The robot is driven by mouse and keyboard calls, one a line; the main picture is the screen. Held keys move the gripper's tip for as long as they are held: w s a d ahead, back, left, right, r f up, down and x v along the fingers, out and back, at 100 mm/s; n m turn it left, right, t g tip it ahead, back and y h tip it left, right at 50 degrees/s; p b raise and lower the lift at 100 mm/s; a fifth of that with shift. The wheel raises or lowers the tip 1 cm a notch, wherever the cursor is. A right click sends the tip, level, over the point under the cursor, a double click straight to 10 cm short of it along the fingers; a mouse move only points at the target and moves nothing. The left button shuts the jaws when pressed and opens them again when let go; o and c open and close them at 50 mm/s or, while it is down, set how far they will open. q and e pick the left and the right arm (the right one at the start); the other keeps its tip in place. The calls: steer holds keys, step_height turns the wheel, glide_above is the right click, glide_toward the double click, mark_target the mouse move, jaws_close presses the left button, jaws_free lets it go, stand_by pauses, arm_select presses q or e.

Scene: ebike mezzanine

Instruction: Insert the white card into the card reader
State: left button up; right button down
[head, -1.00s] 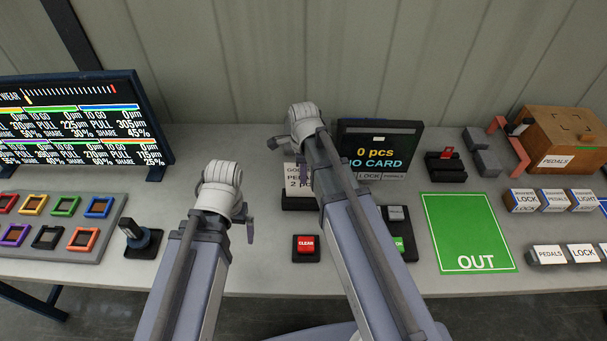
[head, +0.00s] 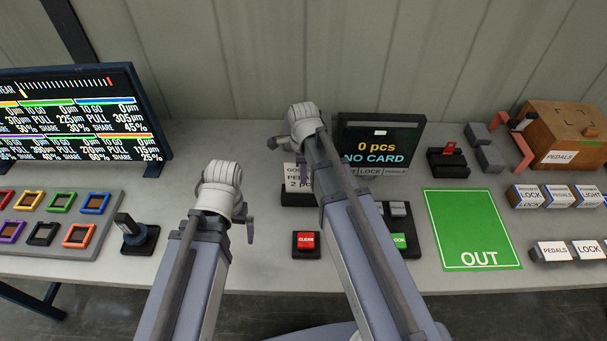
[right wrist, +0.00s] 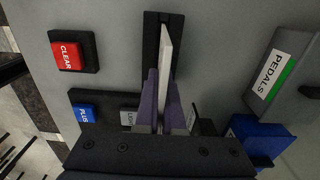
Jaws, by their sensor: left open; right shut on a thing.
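The white card (right wrist: 166,50) is edge-on between the purple fingers of my right gripper (right wrist: 161,88), which is shut on it. In the right wrist view its far end overlaps a narrow black slotted block, the card reader (right wrist: 151,25). In the head view a white lettered face of the card (head: 296,178) stands upright above the dark reader base (head: 297,199), partly hidden by my right arm. I cannot tell whether the card's lower edge is in the slot. The screen (head: 379,147) reads "0 pcs" and "NO CARD". My left gripper (head: 246,219) is open and empty above the table.
A red CLEAR button (head: 306,242) sits in front of the reader. A button box (head: 399,227) is partly behind my right arm. A green OUT mat (head: 470,225) lies to the right, with labelled blocks (head: 553,196) beyond. A joystick (head: 130,233) and coloured frames are left.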

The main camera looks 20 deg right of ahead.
steer(key=shift+f, duration=0.25)
steer(key=c, duration=1)
jaws_free()
steer(key=shift+o, duration=0.2)
step_height(320, 180, up, 8)
steer(key=p, duration=0.7)
steer(key=shift+f, duration=0.1)
